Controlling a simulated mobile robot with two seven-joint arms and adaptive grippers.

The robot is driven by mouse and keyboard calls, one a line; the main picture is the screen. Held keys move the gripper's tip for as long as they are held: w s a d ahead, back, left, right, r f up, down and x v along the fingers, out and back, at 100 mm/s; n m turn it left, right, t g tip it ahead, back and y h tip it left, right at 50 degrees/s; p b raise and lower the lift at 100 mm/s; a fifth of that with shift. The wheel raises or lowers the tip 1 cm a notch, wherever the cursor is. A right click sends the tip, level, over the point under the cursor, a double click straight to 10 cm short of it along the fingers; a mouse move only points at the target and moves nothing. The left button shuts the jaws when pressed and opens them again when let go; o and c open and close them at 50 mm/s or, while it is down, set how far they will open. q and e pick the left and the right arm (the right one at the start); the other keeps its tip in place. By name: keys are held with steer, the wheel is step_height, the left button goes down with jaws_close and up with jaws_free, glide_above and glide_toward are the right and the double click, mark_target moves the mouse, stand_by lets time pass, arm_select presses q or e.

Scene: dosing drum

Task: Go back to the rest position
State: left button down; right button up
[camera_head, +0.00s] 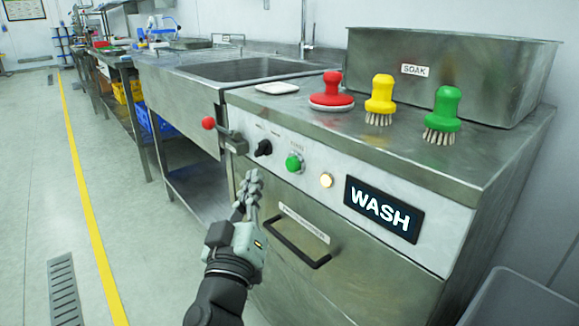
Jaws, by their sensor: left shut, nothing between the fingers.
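My left gripper (251,187) is in front of the steel washing machine (350,278), its arm coming up from the bottom of the view. Its fingers are shut with nothing between them. The fingertips point up, just below and left of the green knob (294,162) and below the black knob (264,148). I cannot tell if the gripper touches the machine front. The red-balled lever (209,123) is above and left of the fingers. The lit WASH display (384,209) is to the right. My right gripper is not in view.
A black door handle (297,243) juts out right of my gripper. Red (332,92), yellow (380,99) and green (442,116) brushes stand on the machine top before the SOAK tub (450,73). A grey bin (518,302) is at lower right. Left floor is clear.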

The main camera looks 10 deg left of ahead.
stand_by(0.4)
arm_select(q)
steer(key=s+a+f+m+g+y+p, duration=0.1)
steer(key=s+a+f+g+p, duration=0.15)
steer(key=f, duration=0.45)
steer(key=s+a+f+m+g+y+p, duration=0.1)
steer(key=a+f+g, duration=0.25)
steer(key=f, duration=0.35)
steer(key=s+a+f+m+g+p, duration=0.1)
steer(key=s+a+f+g, duration=0.15)
steer(key=f, duration=0.45)
steer(key=s+a+f+m+g+h+p, duration=0.1)
steer(key=s+f+m+g, duration=0.4)
steer(key=s+f+g, duration=0.5)
steer(key=s+f+h+p, duration=0.1)
steer(key=s+f+p, duration=0.1)
steer(key=s+f, duration=0.3)
steer(key=shift+s+f, duration=0.25)
steer(key=shift+s, duration=1.05)
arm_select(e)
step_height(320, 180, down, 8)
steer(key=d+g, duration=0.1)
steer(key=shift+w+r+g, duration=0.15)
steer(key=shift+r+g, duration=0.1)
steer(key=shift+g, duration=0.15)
